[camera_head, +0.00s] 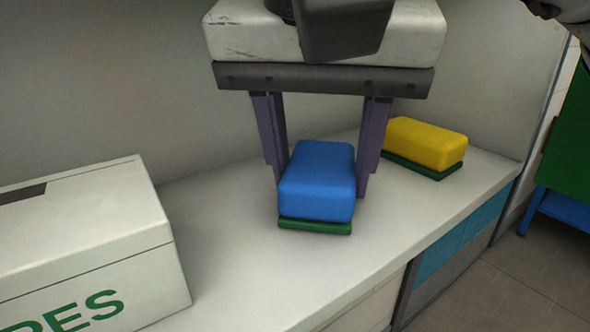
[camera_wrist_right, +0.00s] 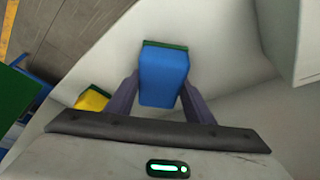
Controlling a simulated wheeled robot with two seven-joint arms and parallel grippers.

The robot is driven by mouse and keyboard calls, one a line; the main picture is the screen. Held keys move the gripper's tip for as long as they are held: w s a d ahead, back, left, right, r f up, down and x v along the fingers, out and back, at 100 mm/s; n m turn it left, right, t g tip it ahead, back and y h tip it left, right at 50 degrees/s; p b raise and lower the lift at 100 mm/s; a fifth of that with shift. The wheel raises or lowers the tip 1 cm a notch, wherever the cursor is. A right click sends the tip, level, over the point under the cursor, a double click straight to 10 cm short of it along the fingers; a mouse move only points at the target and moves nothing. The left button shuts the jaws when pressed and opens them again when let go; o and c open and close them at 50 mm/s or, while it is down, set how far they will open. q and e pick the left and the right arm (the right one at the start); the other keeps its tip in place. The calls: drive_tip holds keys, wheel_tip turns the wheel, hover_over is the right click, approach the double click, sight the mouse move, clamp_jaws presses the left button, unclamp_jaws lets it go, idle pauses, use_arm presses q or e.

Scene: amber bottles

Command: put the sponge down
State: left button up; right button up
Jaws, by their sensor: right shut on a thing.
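A blue sponge with a green scouring layer underneath (camera_head: 317,182) is between the fingers of my right gripper (camera_head: 320,185) in the head view. The gripper is shut on it, one purple finger on each side. The sponge is at or just above the white counter (camera_head: 225,250); I cannot tell whether it touches. The blue sponge also shows in the right wrist view (camera_wrist_right: 162,75), between the two fingers. A yellow sponge with a green layer (camera_head: 427,143) lies on the counter to the right of the gripper, and it shows at the left in the wrist view (camera_wrist_right: 92,98). My left gripper is not in view.
A white box with green lettering (camera_head: 95,240) stands on the counter at the left. A wall (camera_head: 110,80) runs behind the counter. The counter's front edge drops to the floor (camera_head: 480,285) at the lower right. The counter between box and blue sponge is clear.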

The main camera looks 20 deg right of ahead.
drive_tip(key=shift+w, duration=0.1)
drive_tip(key=shift+f, duration=0.2)
drive_tip(key=o, duration=1)
drive_tip(key=shift+c, duration=0.2)
use_arm(q)
drive_tip(key=shift+s+d+f, duration=0.1)
drive_tip(key=shift+s, duration=0.1)
